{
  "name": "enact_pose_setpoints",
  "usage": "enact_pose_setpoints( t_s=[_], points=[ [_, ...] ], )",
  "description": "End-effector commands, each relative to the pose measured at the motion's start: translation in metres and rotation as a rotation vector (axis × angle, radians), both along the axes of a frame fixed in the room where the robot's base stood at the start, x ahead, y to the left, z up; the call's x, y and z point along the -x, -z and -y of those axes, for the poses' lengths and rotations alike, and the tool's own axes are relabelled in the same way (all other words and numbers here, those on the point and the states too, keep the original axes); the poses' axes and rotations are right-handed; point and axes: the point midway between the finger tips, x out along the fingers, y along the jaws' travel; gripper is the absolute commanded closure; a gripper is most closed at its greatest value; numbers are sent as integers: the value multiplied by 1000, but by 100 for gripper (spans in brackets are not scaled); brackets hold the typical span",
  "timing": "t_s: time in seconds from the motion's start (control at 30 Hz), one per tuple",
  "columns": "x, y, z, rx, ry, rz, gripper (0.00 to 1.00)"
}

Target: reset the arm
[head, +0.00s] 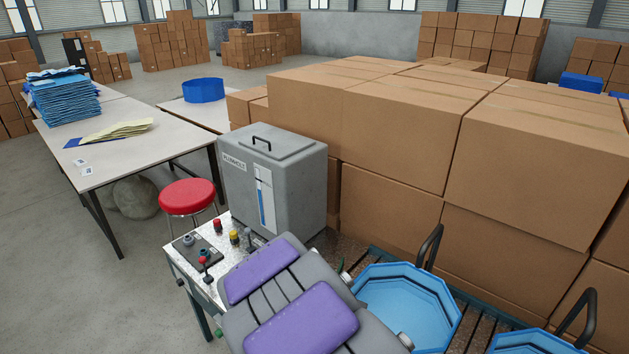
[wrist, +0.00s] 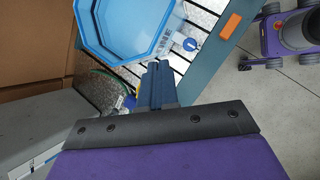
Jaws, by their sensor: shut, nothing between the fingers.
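My gripper (wrist: 156,72) shows in the wrist view as dark blue fingers at the middle, closed together with nothing between them. Behind it are a dark plate with bolts and a purple link of my arm. The fingers point towards the lower edge of a blue octagonal tub (wrist: 122,52). I cannot tell the exact gap to the tub. In the head view, purple and grey parts of my own body fill the bottom middle, and my gripper cannot be made out there.
In the head view, blue tubs (head: 405,305) stand on a dark slatted surface at the lower right. Large cardboard boxes (head: 400,130) rise behind them. A grey machine (head: 275,185) and a red stool (head: 188,196) stand left of them. Open floor (head: 50,270) lies far left.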

Motion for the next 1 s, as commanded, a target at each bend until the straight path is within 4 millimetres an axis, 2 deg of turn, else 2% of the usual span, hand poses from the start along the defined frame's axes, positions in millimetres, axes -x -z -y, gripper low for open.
enact_pose_setpoints(
  t_s=[0.1,0.23,0.4,0.5,0.67,0.8,1.0],
  points=[
    [29,-13,37,-60,219,35,100],
    [65,-24,67,-129,441,61,100],
    [120,-31,93,-221,717,78,100],
    [152,-33,101,-280,867,84,100],
    [206,-30,103,-365,1095,72,100],
    [249,-27,93,-435,1266,56,100],
    [292,-22,79,-493,1424,22,100]
  ],
)
